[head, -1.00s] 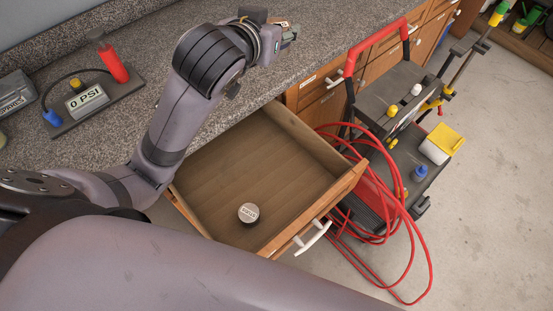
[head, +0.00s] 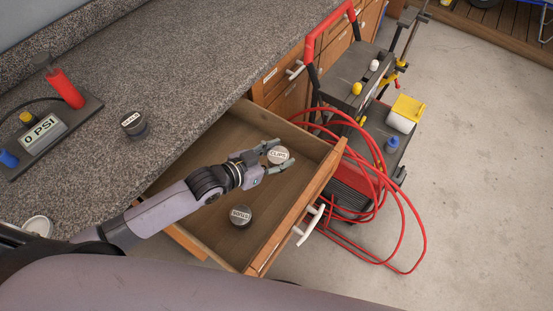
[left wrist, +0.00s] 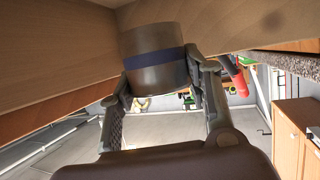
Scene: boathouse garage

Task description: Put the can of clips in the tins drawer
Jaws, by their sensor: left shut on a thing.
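The can of clips (head: 278,156), a small round tin with a pale lid reading "CLIPS", is inside the open wooden drawer (head: 313,195), toward its far right part. My left gripper (head: 262,161) is shut on it, reaching in over the drawer's left side. In the left wrist view the can (left wrist: 155,68) is dark with a blue band and sits between the two fingers (left wrist: 160,98). I cannot tell whether it touches the drawer floor. A second labelled tin (head: 240,215) stands in the drawer nearer the front. My right gripper is not in view.
Another labelled tin (head: 133,125) and a gauge stand reading "0 PSI" (head: 42,134) are on the granite counter (head: 190,60). A red hose (head: 420,235) and a dark cart (head: 375,150) stand close by the drawer's right side. Bare floor lies further right.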

